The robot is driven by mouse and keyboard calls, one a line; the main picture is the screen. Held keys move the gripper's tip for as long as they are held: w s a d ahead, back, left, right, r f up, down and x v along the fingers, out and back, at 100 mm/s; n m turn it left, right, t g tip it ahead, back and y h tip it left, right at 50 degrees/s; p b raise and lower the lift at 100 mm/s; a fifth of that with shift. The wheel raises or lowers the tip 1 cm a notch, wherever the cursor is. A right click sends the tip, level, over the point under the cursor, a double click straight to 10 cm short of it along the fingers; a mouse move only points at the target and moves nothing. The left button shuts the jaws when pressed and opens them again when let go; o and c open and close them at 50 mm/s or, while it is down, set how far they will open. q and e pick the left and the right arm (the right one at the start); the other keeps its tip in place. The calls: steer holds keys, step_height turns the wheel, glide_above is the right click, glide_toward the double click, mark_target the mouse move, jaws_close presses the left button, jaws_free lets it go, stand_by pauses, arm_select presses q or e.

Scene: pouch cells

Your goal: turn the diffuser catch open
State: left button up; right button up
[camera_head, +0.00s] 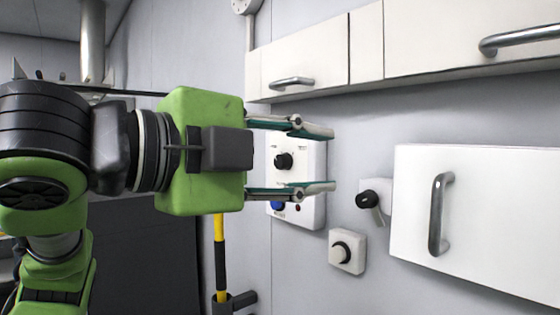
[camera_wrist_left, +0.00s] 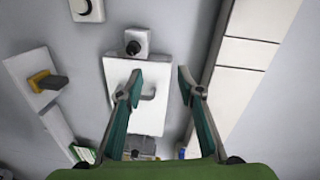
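What I take to be the diffuser catch (camera_head: 368,199) is a black round knob with a pale lever hanging down-right, on the wall beside the left edge of a white panel (camera_head: 412,215) with a grey bar handle. In the left wrist view the catch (camera_wrist_left: 133,45) shows as a dark knob at the panel's upper edge. My left gripper (camera_head: 330,160) is open and empty, its two fingers well apart and pointing right, up and left of the catch in the head view. Its fingertips (camera_wrist_left: 159,74) overlap the panel in the wrist view; no contact shows. My right gripper is not in view.
A control box (camera_head: 306,150) with a black dial and blue button is partly behind the left fingers. A small white box with a black knob (camera_head: 346,251) sits below the catch. White cupboards (camera_head: 445,35) run above. A yellow and black upright handle (camera_head: 220,250) stands below my gripper.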

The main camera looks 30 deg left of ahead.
arm_select(q)
steer(key=shift+v, duration=2.3)
steer(key=shift+f, duration=0.2)
